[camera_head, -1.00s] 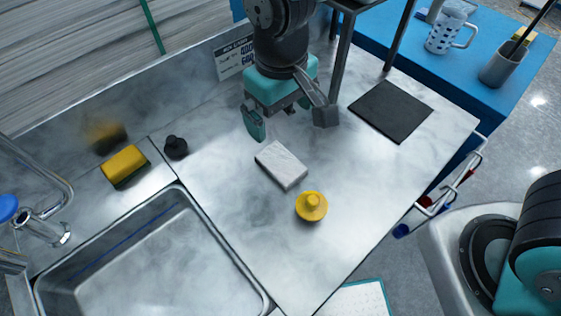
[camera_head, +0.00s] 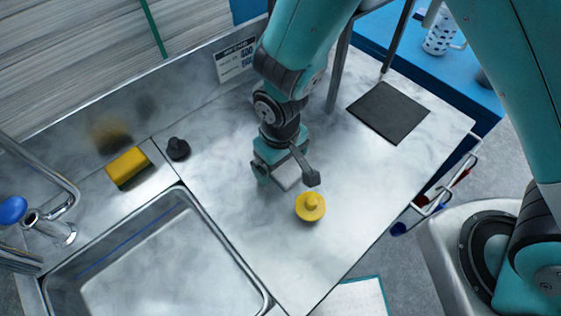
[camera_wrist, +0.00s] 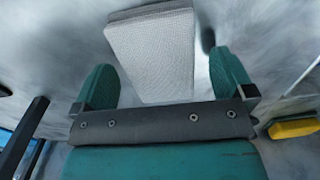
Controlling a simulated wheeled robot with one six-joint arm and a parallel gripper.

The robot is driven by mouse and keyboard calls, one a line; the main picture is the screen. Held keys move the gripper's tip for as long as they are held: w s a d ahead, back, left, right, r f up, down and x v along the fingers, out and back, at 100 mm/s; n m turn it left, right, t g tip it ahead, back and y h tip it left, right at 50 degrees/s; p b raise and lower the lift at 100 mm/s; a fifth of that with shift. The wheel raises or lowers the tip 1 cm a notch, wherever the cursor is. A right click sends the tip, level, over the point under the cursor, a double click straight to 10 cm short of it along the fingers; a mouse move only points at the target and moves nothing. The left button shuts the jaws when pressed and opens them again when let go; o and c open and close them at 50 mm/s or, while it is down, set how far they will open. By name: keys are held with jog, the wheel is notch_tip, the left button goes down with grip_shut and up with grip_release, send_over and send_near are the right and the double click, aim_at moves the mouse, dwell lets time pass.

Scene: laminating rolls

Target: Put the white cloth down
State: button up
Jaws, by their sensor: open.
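The white cloth (camera_head: 288,178), a folded flat pad, lies on the steel counter and is partly hidden under my gripper in the head view. In the wrist view the white cloth (camera_wrist: 150,52) extends between and beyond the fingers. My gripper (camera_wrist: 165,78) is open, with one teal finger on each side of the cloth. A gap shows beside the right finger; contact at the left finger is hard to tell.
A yellow knobbed piece (camera_head: 310,207) stands close to the cloth. A black knob (camera_head: 178,148) and a yellow sponge (camera_head: 127,167) are near the sink (camera_head: 150,262). A dark square mat (camera_head: 388,112) lies at the right; the counter between is clear.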

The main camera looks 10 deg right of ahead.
jog(key=c, duration=1.1)
